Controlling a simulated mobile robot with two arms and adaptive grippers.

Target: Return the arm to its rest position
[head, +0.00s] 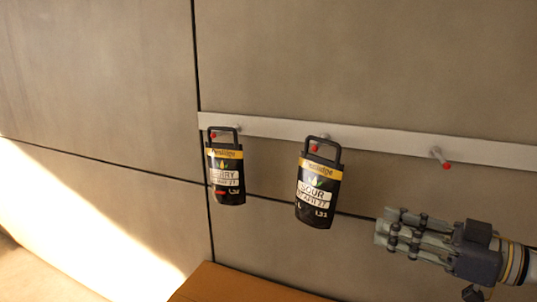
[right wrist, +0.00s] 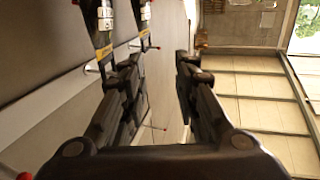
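My right gripper (head: 385,228) comes in from the right edge of the head view, below the rail and to the right of the hanging items. In the right wrist view its two fingers stand apart with nothing between them (right wrist: 160,68). Two black items with handles and yellow bands hang from pegs: a left one (head: 225,175) and a right one (head: 318,190). The gripper is apart from both in the head view. Parts of both items show at the top left of the right wrist view. My left gripper is not in view.
A pale rail (head: 385,142) runs along the panelled wall. Its right peg (head: 438,156) has a red tip and is bare. An orange-brown surface (head: 225,287) lies at the bottom. The right wrist view shows a tiled floor (right wrist: 255,95) and a window.

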